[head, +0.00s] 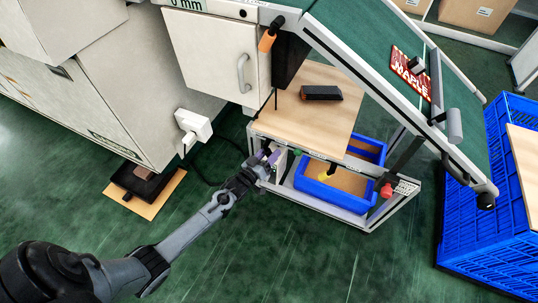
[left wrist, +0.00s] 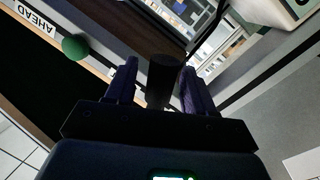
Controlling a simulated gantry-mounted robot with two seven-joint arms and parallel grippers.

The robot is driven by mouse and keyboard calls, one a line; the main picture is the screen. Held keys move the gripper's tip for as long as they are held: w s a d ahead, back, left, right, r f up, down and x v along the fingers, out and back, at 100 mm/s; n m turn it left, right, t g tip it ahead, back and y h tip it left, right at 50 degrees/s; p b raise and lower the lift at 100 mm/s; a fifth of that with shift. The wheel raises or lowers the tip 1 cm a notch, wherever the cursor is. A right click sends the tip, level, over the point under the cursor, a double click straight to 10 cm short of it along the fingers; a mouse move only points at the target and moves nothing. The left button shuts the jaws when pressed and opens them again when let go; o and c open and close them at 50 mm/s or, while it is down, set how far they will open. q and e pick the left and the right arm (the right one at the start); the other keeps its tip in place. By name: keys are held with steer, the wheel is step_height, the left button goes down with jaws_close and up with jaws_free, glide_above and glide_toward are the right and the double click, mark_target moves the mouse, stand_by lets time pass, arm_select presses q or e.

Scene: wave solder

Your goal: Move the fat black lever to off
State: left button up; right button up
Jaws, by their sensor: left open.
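The fat black lever (left wrist: 163,78) shows in the left wrist view as a dark, thick cylinder. It stands between the two purple-padded fingers of my left gripper (head: 267,158), which are open around it. A gap shows beside at least the left finger. In the head view my left gripper is at the left end of the bench's front rail, and I cannot make out the lever there behind it. The lever's markings are not readable. My right gripper is not in view.
A green knob (head: 297,152) is close beside my gripper; it also shows in the left wrist view (left wrist: 75,46) near an "AHEAD" label (left wrist: 34,17). A yellow knob (head: 325,176) and red knob (head: 386,190) sit further right. Blue bins (head: 322,196) are under the bench.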

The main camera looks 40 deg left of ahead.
arm_select(q)
steer(key=c, duration=0.9)
